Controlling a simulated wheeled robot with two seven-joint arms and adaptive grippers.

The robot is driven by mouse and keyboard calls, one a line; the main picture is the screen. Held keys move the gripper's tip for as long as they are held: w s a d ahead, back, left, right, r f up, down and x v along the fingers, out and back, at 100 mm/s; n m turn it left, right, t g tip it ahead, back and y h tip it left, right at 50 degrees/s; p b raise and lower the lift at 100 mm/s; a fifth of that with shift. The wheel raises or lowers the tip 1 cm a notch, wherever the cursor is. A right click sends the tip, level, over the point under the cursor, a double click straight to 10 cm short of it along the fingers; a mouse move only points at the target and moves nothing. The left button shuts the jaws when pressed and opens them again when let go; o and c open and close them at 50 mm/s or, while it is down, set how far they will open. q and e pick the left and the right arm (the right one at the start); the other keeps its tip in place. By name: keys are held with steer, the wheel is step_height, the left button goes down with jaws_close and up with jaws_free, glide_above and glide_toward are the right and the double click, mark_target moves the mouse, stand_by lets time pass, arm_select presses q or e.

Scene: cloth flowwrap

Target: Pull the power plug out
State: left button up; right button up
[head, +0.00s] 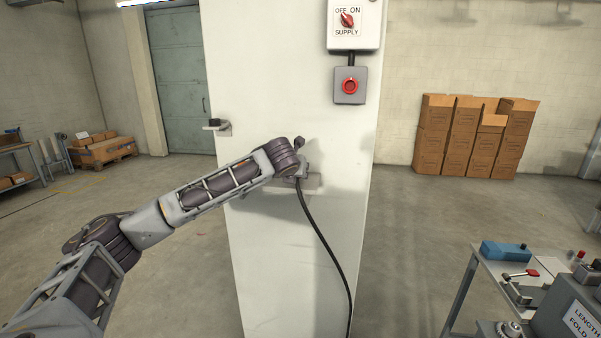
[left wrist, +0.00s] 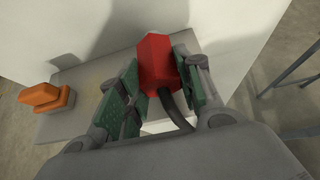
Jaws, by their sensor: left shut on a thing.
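My left gripper (head: 301,168) is at the front face of the white cabinet (head: 255,75), its fingers mostly hidden behind my wrist in the head view. In the left wrist view, my left gripper (left wrist: 160,72) is shut on the red plug (left wrist: 156,57), with a green-padded finger on each side. A black cable (head: 325,245) hangs from the plug down along the cabinet; its upper end also shows in the left wrist view (left wrist: 176,112). Whether the plug sits in a socket cannot be told. My right gripper is not in view.
A red supply switch (head: 347,20) and a red push button (head: 350,86) are higher on the cabinet. A small bracket (head: 217,126) sticks out at its left edge. An orange part (left wrist: 45,97) shows in the left wrist view. A bench (head: 490,270) stands at right.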

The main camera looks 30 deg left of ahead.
arm_select(q)
steer(key=shift+f, duration=0.8)
stand_by(0.4)
steer(key=o, duration=1.1)
steer(key=shift+s, duration=0.1)
steer(key=shift+v, duration=5.95)
